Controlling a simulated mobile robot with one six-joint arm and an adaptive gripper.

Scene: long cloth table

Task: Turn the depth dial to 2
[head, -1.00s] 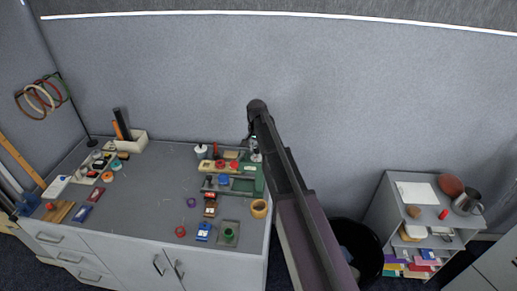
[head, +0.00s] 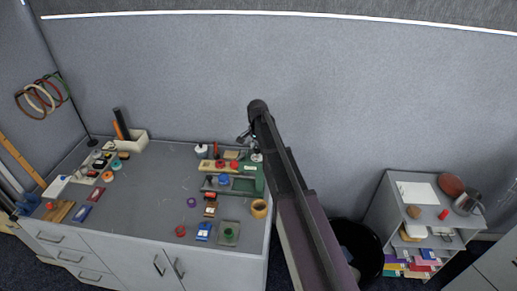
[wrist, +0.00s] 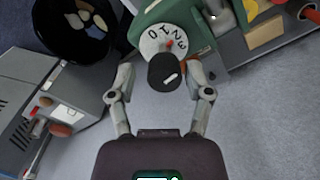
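The depth dial (wrist: 152,45) is a white numbered disc on a green machine (wrist: 190,14) at the top of the wrist view. A red mark shows on the disc by the numbers. A black knob (wrist: 164,72) with a white line stands out from it and hides part of the disc; I cannot tell the exact setting. My gripper (wrist: 161,84) is open, one finger on each side of the knob, with gaps showing. In the head view my gripper (head: 244,136) is above the back right of the table, near the green machine (head: 261,181).
The grey table (head: 150,190) carries several small parts, coloured pieces and a tape roll (head: 259,208). A black bin (head: 357,246) stands right of it, then a grey shelf unit (head: 392,205) with a steel jug (head: 468,202). The table's middle is mostly clear.

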